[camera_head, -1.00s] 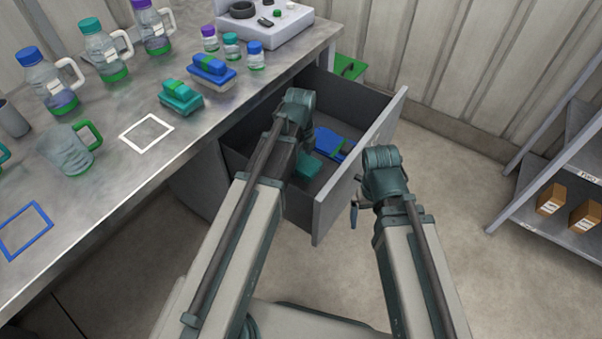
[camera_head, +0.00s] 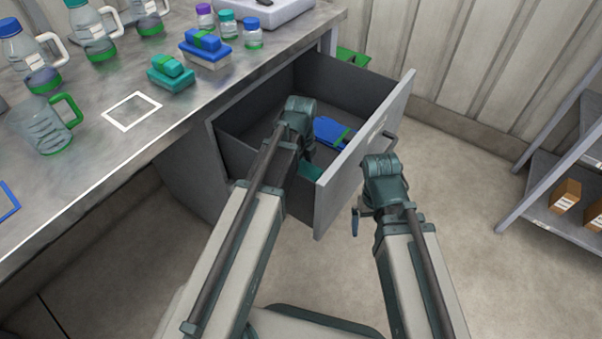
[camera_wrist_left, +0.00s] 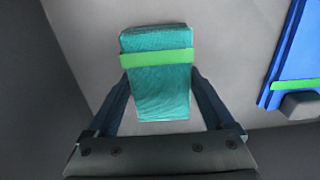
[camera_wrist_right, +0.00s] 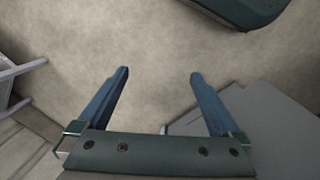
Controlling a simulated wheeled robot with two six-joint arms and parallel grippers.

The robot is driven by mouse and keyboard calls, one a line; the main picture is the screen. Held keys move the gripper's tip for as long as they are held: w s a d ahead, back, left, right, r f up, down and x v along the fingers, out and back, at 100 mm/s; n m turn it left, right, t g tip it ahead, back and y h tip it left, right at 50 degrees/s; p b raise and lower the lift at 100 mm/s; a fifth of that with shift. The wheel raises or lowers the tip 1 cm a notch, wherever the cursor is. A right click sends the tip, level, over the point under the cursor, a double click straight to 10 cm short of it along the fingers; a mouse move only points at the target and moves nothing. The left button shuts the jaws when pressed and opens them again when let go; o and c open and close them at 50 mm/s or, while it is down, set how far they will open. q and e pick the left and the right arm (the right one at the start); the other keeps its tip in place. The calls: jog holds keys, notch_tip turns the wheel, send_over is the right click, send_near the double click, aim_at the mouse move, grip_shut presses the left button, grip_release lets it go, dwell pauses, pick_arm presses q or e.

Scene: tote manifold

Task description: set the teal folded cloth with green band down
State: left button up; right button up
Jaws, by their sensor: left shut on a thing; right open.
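The teal folded cloth with green band (camera_wrist_left: 158,85) is between the two fingers of my left gripper (camera_wrist_left: 158,78) in the left wrist view, with the grey drawer floor behind it. In the head view, part of this cloth (camera_head: 310,172) shows inside the open drawer, at its nearer end; my left wrist hides the rest. I cannot tell whether it touches the floor of the drawer. My right gripper (camera_wrist_right: 158,73) is open and empty, outside the drawer front and above the room's floor.
A blue cloth with a green band (camera_head: 331,131) lies in the drawer (camera_head: 345,187), beyond the teal one. The drawer walls stand around my left gripper. On the bench are a teal stack (camera_head: 170,85), a blue stack (camera_head: 207,60), bottles and a white square outline (camera_head: 132,124).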

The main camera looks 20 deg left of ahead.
aim_at(301, 168)
pick_arm(q)
jog(key=shift+r, duration=0.1)
jog(key=shift+f, duration=0.25)
jog(key=o, duration=1.1)
jog(key=shift+r, duration=0.1)
jog(key=shift+c, duration=0.2)
jog(key=shift+r, duration=0.1)
notch_tip(301, 168, up, 12)
jog(key=p, duration=1.2)
notch_tip(301, 168, down, 12)
jog(key=b, duration=1.2)
